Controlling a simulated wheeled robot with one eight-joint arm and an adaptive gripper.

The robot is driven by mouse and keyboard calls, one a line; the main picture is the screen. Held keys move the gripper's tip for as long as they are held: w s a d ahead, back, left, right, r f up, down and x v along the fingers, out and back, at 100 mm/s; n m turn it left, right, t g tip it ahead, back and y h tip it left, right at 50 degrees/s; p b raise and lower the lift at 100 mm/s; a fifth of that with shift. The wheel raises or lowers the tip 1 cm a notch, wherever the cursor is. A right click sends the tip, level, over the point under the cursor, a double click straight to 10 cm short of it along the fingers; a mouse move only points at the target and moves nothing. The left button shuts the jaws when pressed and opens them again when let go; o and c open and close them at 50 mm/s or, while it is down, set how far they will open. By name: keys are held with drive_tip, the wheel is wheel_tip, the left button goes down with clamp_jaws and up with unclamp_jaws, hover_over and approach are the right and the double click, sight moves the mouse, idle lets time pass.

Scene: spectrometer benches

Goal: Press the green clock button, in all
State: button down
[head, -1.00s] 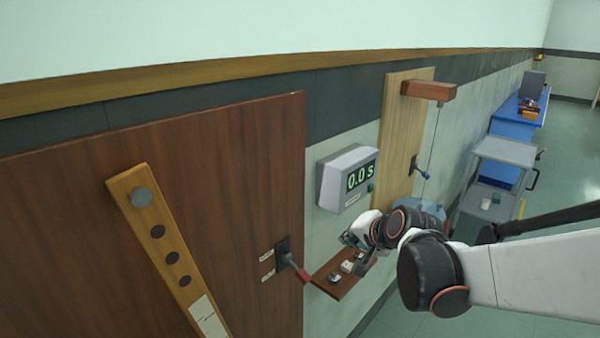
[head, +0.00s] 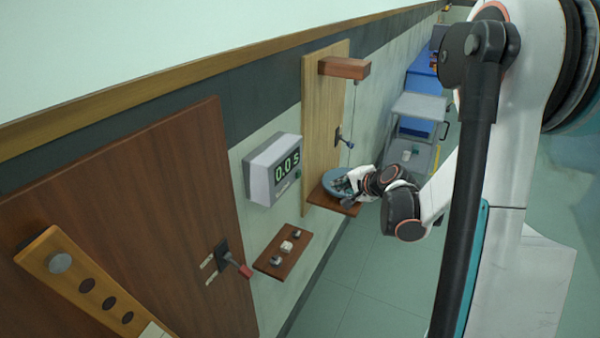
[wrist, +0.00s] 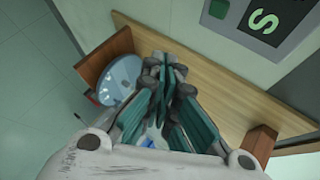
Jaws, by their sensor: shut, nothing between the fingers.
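In the wrist view the button (wrist: 219,8) shows at the top edge, beside part of the green display. My gripper (head: 342,188) is right of and below the clock, apart from the button, in front of the light wooden board (head: 320,125). In the wrist view my gripper (wrist: 168,68) has its fingers closed together with nothing held.
A blue round basin (wrist: 122,77) on a brown shelf (head: 325,201) is close to my gripper. A small shelf (head: 270,265) with several small items juts from the wall below the clock. A lever (head: 345,142) and brown block (head: 345,68) project from the board.

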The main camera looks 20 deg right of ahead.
sight(298, 174)
drive_tip(key=w+a, duration=0.5)
drive_tip(key=w, duration=0.2)
drive_tip(key=shift+a, duration=0.25)
idle(0.3)
drive_tip(key=shift+w+a, duration=0.1)
idle(1.3)
drive_tip(key=shift+w+a, duration=0.15)
drive_tip(key=shift+w, duration=0.05)
drive_tip(key=shift+w+a, duration=0.3)
drive_tip(key=shift+w, duration=0.05)
idle(1.0)
idle(0.3)
drive_tip(key=shift+s+d+b, duration=0.35)
drive_tip(key=shift+s+d, duration=0.2)
drive_tip(key=shift+s, duration=0.15)
